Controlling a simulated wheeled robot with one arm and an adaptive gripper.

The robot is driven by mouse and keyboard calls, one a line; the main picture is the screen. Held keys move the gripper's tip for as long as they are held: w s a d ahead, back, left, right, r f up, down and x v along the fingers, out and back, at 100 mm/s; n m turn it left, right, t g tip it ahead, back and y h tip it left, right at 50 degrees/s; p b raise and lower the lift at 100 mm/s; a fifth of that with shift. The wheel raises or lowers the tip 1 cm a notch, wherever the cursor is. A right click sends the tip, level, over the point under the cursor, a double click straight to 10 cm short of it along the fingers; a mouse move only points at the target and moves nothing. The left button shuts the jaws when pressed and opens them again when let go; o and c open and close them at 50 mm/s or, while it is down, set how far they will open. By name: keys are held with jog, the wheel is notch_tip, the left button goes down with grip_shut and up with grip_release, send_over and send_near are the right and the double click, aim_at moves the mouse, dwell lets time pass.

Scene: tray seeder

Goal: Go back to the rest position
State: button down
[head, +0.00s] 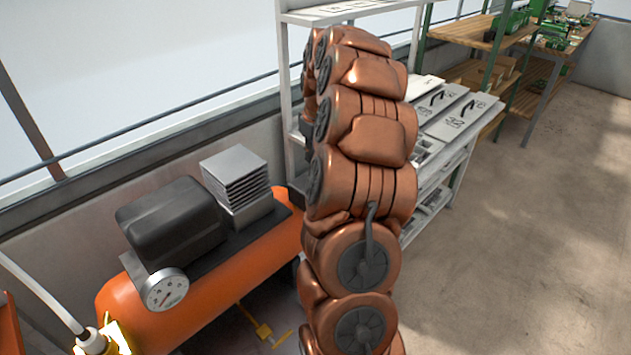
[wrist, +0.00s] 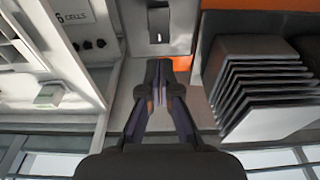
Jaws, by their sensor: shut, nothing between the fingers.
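My gripper (wrist: 158,95) is in the middle of the wrist view. Its two dark fingers come together at the tips, and nothing shows between them. In the head view my copper-coloured arm rises through the middle of the picture, bent at the top, and hides my gripper. In the wrist view the fingers point at a pale upright surface, with a grey panel (wrist: 155,30) that has a dark slot above the tips.
An orange compressor (head: 235,290) with a black motor cover, a gauge (head: 167,289) and grey fins (head: 236,178) stands left of my arm. A white bench (head: 455,110) with numbered plates is behind it. Shelves (head: 480,28) stand farther back. The floor (head: 520,250) at right is clear.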

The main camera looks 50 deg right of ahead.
jog(key=shift+r, duration=0.55)
jog(key=s+a+r+n+g+y, duration=0.15)
jog(key=s+a, duration=0.25)
jog(key=a, duration=0.9)
jog(key=s+a+r+h, duration=0.1)
jog(key=s+a+r, duration=0.2)
jog(key=a, duration=0.9)
jog(key=s+a+f, duration=0.1)
jog(key=s+a, duration=0.3)
jog(key=s, duration=0.3)
jog(key=s+a+f+m+g, duration=0.1)
jog(key=s+a, duration=0.3)
jog(key=s, duration=0.4)
jog(key=s+a+f+g, duration=0.1)
jog(key=s+a, duration=0.3)
jog(key=s, duration=0.4)
jog(key=shift+f, duration=0.7)
jog(key=shift+a, duration=0.1)
